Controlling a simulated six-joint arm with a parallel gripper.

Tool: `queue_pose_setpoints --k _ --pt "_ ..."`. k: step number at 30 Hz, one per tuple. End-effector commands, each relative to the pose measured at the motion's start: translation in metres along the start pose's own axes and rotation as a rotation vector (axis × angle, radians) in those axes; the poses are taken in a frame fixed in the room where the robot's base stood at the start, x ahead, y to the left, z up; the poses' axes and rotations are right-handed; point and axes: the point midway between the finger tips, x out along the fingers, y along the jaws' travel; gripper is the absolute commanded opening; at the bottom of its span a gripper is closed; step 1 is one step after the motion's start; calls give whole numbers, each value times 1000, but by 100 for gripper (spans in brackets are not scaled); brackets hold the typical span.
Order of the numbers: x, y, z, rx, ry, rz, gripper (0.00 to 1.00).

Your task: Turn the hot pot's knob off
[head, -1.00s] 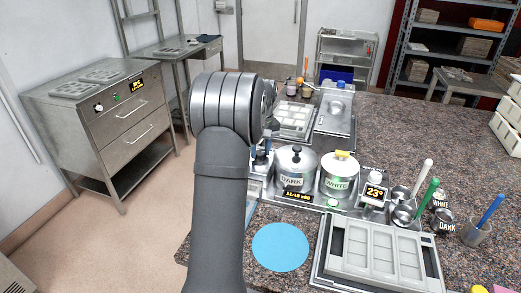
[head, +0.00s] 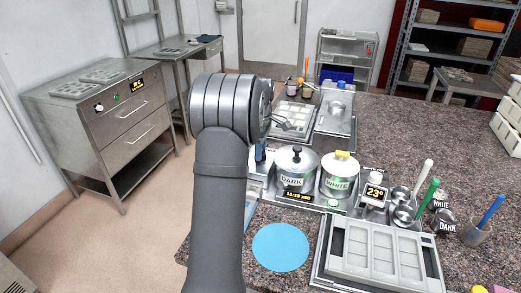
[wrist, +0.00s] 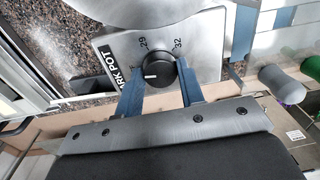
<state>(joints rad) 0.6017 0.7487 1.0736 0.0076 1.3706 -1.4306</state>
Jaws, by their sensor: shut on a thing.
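In the wrist view a round black knob (wrist: 157,66) sits on a grey plate marked "29" and "32", with a label that reads "RK POT" where it is visible. Its white pointer line faces the lower left, away from both numbers. The blue fingers of my gripper (wrist: 160,73) are on either side of the knob and shut on it. In the head view the steel DARK pot (head: 296,170) and WHITE pot (head: 340,176) stand side by side with lids on. My arm hides the knob there; only a bit of blue finger (head: 260,151) shows.
A 23° display (head: 375,192), ladles and coloured-handled tools stand right of the pots. A mould tray (head: 380,250) and a blue disc (head: 281,247) lie in front. Open counter lies at the right back.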

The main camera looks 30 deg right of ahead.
Motion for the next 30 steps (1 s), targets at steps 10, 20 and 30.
queue_pose_setpoints --k 10,20,30 --pt "0 0 0 -143 -8 1 12" --pt "0 0 0 -171 -9 1 12" --pt "0 0 0 -170 -9 1 57"
